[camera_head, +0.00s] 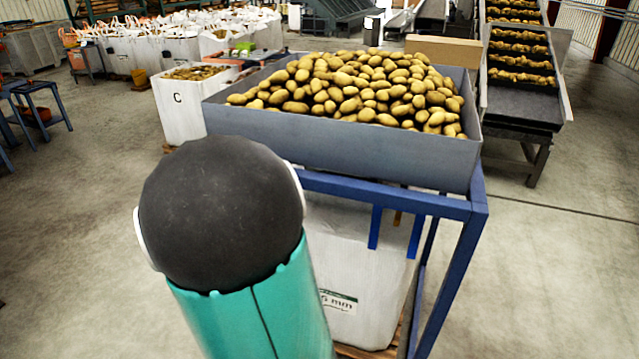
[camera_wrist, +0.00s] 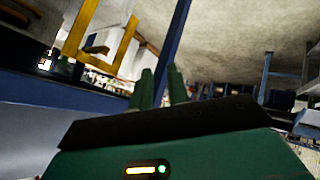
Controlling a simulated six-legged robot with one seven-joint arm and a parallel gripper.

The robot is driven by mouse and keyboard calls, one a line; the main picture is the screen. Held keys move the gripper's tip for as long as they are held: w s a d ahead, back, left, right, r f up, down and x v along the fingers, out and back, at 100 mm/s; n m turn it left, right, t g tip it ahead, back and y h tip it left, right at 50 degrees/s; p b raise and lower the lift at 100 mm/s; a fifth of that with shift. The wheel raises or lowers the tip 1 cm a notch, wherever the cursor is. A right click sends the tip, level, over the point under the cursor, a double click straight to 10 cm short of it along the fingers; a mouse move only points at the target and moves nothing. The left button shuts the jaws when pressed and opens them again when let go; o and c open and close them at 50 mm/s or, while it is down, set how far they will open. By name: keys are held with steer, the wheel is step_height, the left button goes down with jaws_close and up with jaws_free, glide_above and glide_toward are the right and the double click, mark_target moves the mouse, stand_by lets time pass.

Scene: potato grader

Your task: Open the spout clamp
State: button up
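A yellow U-shaped bar (camera_wrist: 97,50) hangs at the upper left of the wrist view; it may be the clamp handle, but I cannot tell for certain. In the head view, a small orange-brown piece (camera_head: 397,218) shows between blue brackets under the potato hopper (camera_head: 330,133). My gripper (camera_wrist: 162,86) shows two green fingers with a gap between them, empty, to the right of and apart from the yellow bar. In the head view my teal and black arm hides my gripper and part of the hopper's stand. The spout itself is not clearly seen.
The hopper, full of potatoes, stands on a blue frame (camera_head: 456,275). A white big bag (camera_head: 355,265) stands under it. A blue post (camera_wrist: 176,40) rises beyond my fingers. A white box (camera_head: 185,108) and a conveyor (camera_head: 525,105) stand behind. Floor at right is clear.

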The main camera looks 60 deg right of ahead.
steer(key=s+d+f+n+g+h, duration=0.15)
steer(key=s+d+h, duration=0.4)
steer(key=d, duration=0.65)
steer(key=s+d+f+n+g+h, duration=0.1)
steer(key=s+d+f+g+h, duration=0.25)
steer(key=s+d, duration=0.6)
steer(key=x, duration=0.5)
steer(key=w+r+x, duration=0.1)
steer(key=x, duration=0.4)
steer(key=w+x, duration=0.1)
steer(key=x, duration=0.5)
steer(key=shift+w+r, duration=0.15)
steer(key=shift+r, duration=0.1)
steer(key=shift+c, duration=0.5)
jaws_close()
